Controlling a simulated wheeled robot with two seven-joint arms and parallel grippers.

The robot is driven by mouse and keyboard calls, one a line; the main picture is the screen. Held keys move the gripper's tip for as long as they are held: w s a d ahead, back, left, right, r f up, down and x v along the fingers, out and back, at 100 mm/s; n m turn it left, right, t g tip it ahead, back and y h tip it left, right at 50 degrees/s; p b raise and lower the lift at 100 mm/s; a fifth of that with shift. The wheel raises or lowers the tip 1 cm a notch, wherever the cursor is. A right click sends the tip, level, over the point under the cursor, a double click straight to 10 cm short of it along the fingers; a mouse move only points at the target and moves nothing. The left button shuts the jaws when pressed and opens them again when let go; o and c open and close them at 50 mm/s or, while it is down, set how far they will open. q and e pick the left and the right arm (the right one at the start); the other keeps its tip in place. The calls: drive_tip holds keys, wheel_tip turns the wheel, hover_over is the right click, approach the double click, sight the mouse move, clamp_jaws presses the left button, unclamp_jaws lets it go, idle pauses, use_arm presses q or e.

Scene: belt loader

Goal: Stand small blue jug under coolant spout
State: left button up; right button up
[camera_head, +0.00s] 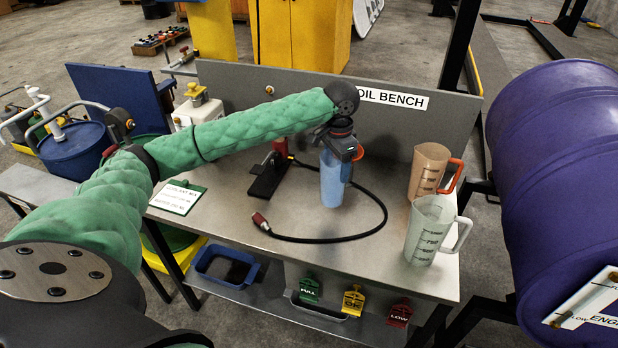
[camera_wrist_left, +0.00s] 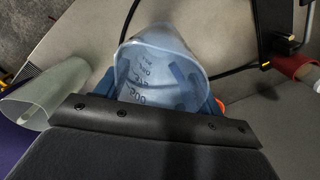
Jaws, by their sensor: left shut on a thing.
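The small blue jug (camera_head: 332,182) is upright on the bench's middle, or just above it; I cannot tell if its base touches. My left gripper (camera_head: 342,150) is shut on the jug near its top, reaching in from above. The left wrist view looks into the jug's open mouth (camera_wrist_left: 160,62), with dark measure marks on its wall. A bit of orange shows beside the gripper. I cannot clearly make out a coolant spout; a blue drum (camera_head: 75,152) with a pale pipe and tap stands at the far left. My right gripper is out of view.
A brown jug (camera_head: 428,172) and a clear jug (camera_head: 424,232) stand on the bench's right. A black hose (camera_head: 345,238) curves around the blue jug from a black-and-red pump (camera_head: 270,172). A note card (camera_head: 178,198) lies at left.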

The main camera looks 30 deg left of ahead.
use_arm(q)
drive_tip(key=w+a+f+p, duration=0.1)
drive_tip(key=a+f+p, duration=0.4)
drive_tip(key=a+f, duration=0.3)
drive_tip(key=shift+w+a+f, duration=0.2)
drive_tip(key=shift+a+f, duration=0.15)
drive_tip(key=shift+f, duration=0.15)
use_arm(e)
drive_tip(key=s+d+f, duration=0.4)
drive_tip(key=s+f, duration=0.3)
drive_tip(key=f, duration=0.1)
use_arm(q)
drive_tip(key=shift+f, duration=0.1)
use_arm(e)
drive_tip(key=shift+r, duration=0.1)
use_arm(q)
drive_tip(key=o, duration=1.2)
drive_tip(key=shift+o, duration=0.2)
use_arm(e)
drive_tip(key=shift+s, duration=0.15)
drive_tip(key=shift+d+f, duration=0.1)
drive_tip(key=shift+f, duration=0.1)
